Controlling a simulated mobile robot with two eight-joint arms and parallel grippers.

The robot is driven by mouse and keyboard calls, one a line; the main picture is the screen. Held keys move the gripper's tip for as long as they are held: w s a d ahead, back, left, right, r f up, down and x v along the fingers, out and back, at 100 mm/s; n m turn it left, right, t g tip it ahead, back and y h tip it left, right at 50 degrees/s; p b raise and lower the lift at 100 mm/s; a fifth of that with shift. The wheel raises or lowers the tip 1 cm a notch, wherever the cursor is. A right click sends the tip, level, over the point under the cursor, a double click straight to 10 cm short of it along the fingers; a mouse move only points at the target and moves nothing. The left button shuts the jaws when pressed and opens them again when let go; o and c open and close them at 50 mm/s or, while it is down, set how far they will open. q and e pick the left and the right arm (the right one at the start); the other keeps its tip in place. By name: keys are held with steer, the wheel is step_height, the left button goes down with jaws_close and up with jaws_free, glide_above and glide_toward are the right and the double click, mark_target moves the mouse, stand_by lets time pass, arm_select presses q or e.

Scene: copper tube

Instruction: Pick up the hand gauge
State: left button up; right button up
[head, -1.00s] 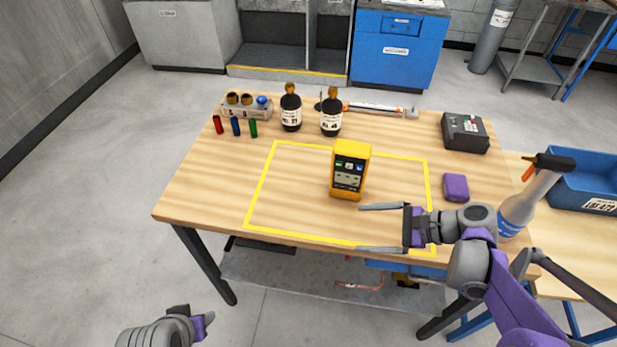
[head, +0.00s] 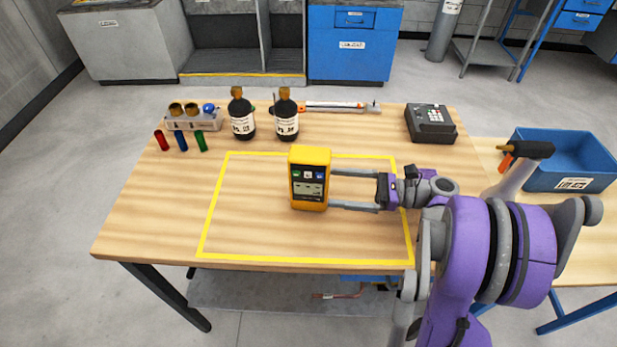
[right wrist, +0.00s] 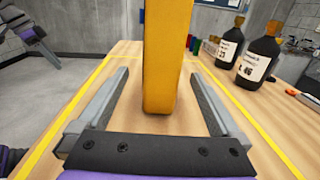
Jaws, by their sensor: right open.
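The hand gauge (head: 310,180) is a yellow-orange handheld meter with a dark front panel. It stands upright inside the yellow taped rectangle on the wooden table. My right gripper (head: 332,188) is open, reaching in from the right, with its fingertips at the gauge's right side. In the right wrist view the gauge (right wrist: 166,60) rises between the two spread fingers, toward their far ends, with room on both sides. The top of the gauge is cut off in that view. My left gripper is not in the head view; part of an arm shows at the upper left of the wrist view.
Two dark bottles (head: 286,118) stand behind the gauge. Small red, blue and green cylinders (head: 181,141) and a holder (head: 193,120) are at the back left. A black device (head: 430,123) is at the back right. A spray bottle (head: 518,175) and blue bin (head: 570,160) are farther right.

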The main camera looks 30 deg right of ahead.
mark_target(309, 183)
steer(key=x, duration=0.7)
steer(key=shift+w+a, duration=0.1)
steer(key=shift+w, duration=0.15)
jaws_close()
